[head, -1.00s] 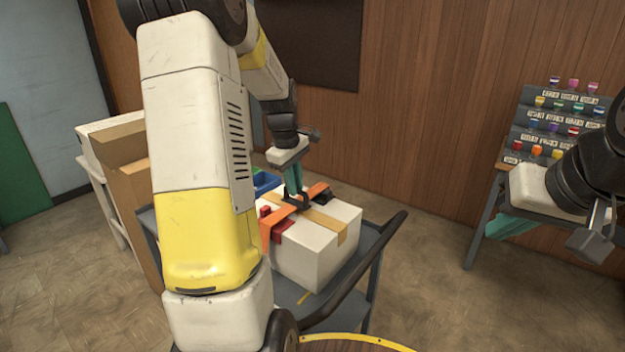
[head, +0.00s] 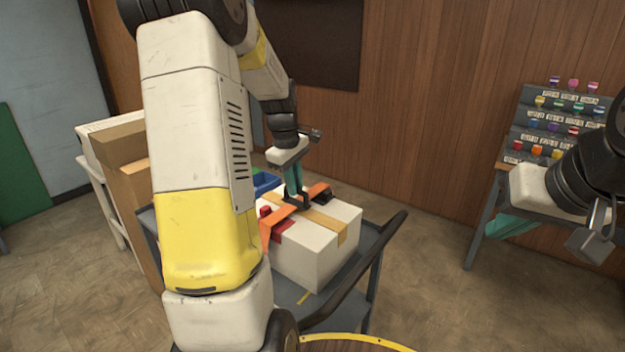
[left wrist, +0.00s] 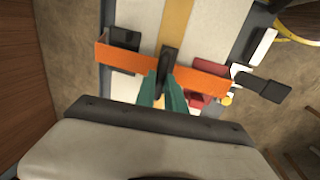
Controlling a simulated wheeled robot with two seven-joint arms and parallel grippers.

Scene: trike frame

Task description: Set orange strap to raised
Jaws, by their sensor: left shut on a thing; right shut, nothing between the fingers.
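The orange strap (head: 272,219) runs across the top of a white box (head: 325,254) on a dark cart. In the left wrist view the strap (left wrist: 207,79) crosses the box from side to side, with a black piece (left wrist: 167,63) at its middle. My left gripper (head: 295,202) points down at the middle of the strap, its teal fingers shut on the black piece there. The fingers also show in the left wrist view (left wrist: 163,92) and hide part of the strap. My right gripper (head: 487,234) is shut and empty at the right, far from the box.
The grey cart's dark handle (head: 358,272) is at the box's near right. A red block (head: 284,230) and a blue bin (head: 265,183) are close to the strap. Cardboard boxes (head: 122,165) stand at left. A rack of colored-capped items (head: 557,125) stands at right, with open floor between.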

